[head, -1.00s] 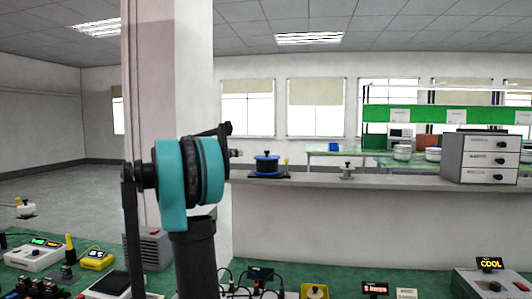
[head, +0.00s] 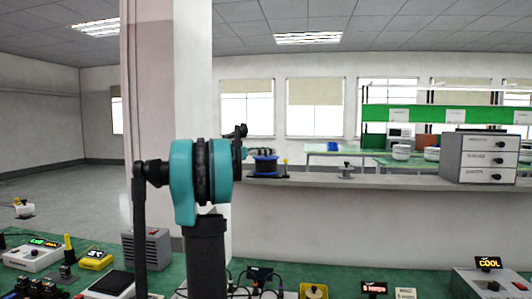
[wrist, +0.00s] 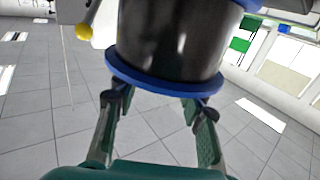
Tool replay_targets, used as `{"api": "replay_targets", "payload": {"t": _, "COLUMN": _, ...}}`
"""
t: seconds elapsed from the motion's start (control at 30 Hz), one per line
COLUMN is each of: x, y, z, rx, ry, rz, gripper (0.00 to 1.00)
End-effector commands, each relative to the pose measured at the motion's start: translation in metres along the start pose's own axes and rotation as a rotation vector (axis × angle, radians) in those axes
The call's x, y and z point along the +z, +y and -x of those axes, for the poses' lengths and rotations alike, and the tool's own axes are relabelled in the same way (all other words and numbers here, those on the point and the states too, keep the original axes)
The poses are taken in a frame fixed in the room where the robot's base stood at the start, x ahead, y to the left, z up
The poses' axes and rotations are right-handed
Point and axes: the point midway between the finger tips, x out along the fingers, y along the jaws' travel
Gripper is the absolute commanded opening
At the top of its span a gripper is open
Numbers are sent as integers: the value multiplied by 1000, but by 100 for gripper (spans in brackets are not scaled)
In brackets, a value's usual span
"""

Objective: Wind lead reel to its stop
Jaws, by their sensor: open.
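The lead reel (head: 262,166), blue with a dark drum, sits on the ledge behind the green bench in the head view. In the wrist view the reel (wrist: 172,45) fills the upper middle, with its dark drum above a blue flange rim. My gripper (wrist: 157,98) is open there, with its two fingers apart and their tips close to the blue flange. I cannot tell whether they touch it. In the head view my gripper (head: 262,151) is at the top of the reel and hides its knob. A small yellow-topped post (head: 285,163) stands just right of the reel.
The ledge (head: 400,181) also holds a small grey knobbed piece (head: 346,171) and a grey drawer cabinet (head: 479,158) farther right. A pale pillar (head: 160,90) rises on the left behind my arm. Several devices and cables lie on the green bench (head: 210,275).

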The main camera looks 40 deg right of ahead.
Motion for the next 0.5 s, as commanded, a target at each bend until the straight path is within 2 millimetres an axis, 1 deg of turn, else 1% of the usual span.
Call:
{"api": "replay_targets", "payload": {"t": 0.17, "x": 0, "y": 0, "z": 0, "rx": 0, "ry": 0, "rz": 0, "gripper": 40}}
{"api": "replay_targets", "payload": {"t": 0.2, "x": 0, "y": 0, "z": 0, "rx": 0, "ry": 0, "rz": 0, "gripper": 39}}
{"api": "replay_targets", "payload": {"t": 0.5, "x": 0, "y": 0, "z": 0, "rx": 0, "ry": 0, "rz": 0, "gripper": 2}}
